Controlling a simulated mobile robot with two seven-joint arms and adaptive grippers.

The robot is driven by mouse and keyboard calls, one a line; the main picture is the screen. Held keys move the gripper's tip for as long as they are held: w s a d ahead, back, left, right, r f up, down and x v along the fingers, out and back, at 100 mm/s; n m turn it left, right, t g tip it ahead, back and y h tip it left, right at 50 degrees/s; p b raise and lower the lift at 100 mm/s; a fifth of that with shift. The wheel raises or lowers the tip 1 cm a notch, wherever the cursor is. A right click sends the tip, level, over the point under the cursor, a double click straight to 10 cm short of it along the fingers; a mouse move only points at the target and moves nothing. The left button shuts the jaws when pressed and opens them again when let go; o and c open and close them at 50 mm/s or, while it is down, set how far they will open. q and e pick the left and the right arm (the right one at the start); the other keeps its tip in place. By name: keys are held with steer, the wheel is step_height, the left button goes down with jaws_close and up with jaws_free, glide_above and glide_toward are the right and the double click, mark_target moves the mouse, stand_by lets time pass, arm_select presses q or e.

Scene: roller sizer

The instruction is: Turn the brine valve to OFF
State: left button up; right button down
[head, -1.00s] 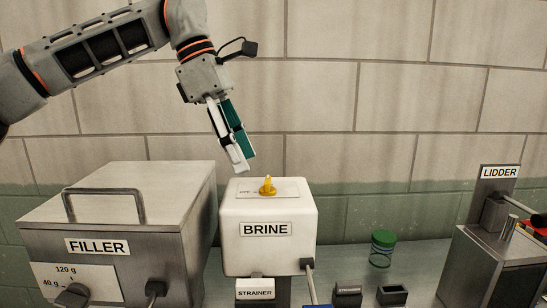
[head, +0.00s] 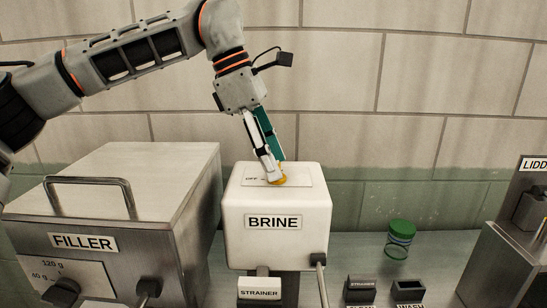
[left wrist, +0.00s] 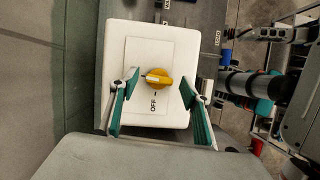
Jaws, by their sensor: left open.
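The brine valve is a yellow knob (head: 278,180) on the top plate of the white BRINE box (head: 240,245). In the left wrist view the yellow knob (left wrist: 157,78) has its handle lying across the picture, and the word OFF is printed on the plate beside it. My left gripper (head: 273,170) is at the knob from above and partly hides it in the head view. In the left wrist view the left gripper (left wrist: 158,88) is open, with one green-padded finger on each side of the knob and gaps between. My right gripper is not in view.
The metal FILLER box (head: 195,190) with its lid handle (head: 90,182) stands left of the BRINE box. The wall (head: 330,100) is behind.

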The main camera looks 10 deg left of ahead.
arm_select(q)
steer(key=shift+f, duration=0.15)
steer(key=c, duration=1.1)
